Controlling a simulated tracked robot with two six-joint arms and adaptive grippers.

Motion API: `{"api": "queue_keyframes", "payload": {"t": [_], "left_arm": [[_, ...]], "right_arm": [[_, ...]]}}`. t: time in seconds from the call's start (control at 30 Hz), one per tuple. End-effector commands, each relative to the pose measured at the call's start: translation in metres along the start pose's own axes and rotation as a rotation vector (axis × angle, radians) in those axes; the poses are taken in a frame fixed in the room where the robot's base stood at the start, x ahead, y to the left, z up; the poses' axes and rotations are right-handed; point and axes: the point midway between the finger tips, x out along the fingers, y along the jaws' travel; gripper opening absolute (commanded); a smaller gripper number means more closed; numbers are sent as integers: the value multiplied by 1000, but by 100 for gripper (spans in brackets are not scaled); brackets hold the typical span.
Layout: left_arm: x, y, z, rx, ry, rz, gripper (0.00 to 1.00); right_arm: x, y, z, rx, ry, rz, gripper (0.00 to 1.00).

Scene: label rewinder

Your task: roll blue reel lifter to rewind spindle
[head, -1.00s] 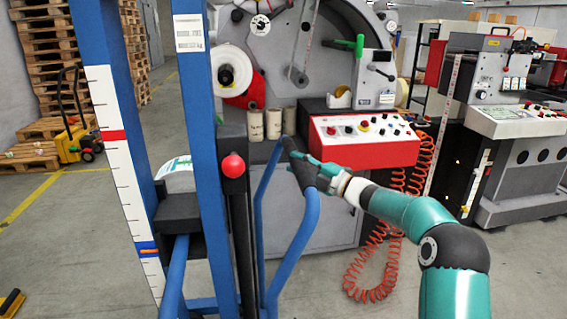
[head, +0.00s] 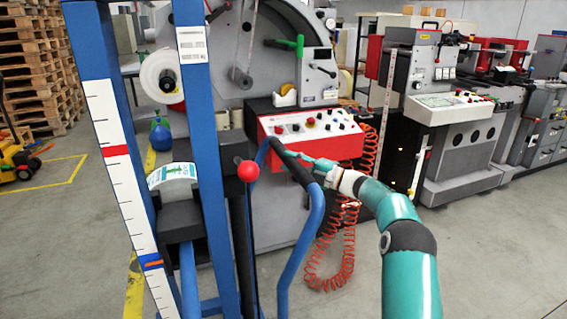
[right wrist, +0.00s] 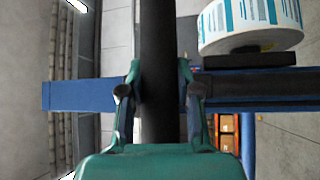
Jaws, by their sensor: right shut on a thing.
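The blue reel lifter (head: 205,130) stands close in front of me, with two blue posts, a red knob and a looped blue handle. A white label reel (head: 172,175) rests on its dark carrier and also shows in the right wrist view (right wrist: 250,25). My right gripper (head: 292,162) is shut on the handle's black grip (right wrist: 158,60). Behind the lifter, the grey machine carries a white roll with a dark hub (head: 160,78); I cannot tell whether this is the rewind spindle. The left gripper is out of view.
A red control panel (head: 312,135) juts from the machine beyond the handle. An orange coiled hose (head: 335,250) hangs to the floor beside it. A second machine (head: 450,110) stands right. Pallets (head: 35,70) and a yellow pallet truck (head: 12,160) are left. Floor at lower right is clear.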

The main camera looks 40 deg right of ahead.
Motion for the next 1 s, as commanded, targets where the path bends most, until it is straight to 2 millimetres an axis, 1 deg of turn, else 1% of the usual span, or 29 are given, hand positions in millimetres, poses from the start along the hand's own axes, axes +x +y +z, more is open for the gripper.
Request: {"api": "queue_keyframes", "payload": {"t": [0.03, 0.33, 0.37, 0.4, 0.5, 0.87, 0.97, 1.0], "left_arm": [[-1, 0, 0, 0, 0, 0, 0], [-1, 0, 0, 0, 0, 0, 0], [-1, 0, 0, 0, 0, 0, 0], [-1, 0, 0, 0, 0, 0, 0], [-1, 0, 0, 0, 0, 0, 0], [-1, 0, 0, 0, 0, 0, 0], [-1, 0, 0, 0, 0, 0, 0], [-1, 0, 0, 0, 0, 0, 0]], "right_arm": [[4, 5, -1, -4, -1, 9, 0], [5, 6, -2, -5, 2, 9, 0], [5, 6, -2, -5, 2, 10, 36], [5, 6, -2, -6, 3, 10, 42], [4, 5, -2, -5, 3, 8, 58], [-2, 3, -1, -3, 1, 4, 58], [-10, 3, 0, -2, 0, 3, 58], [-15, 3, 0, -2, -1, 3, 58]]}}
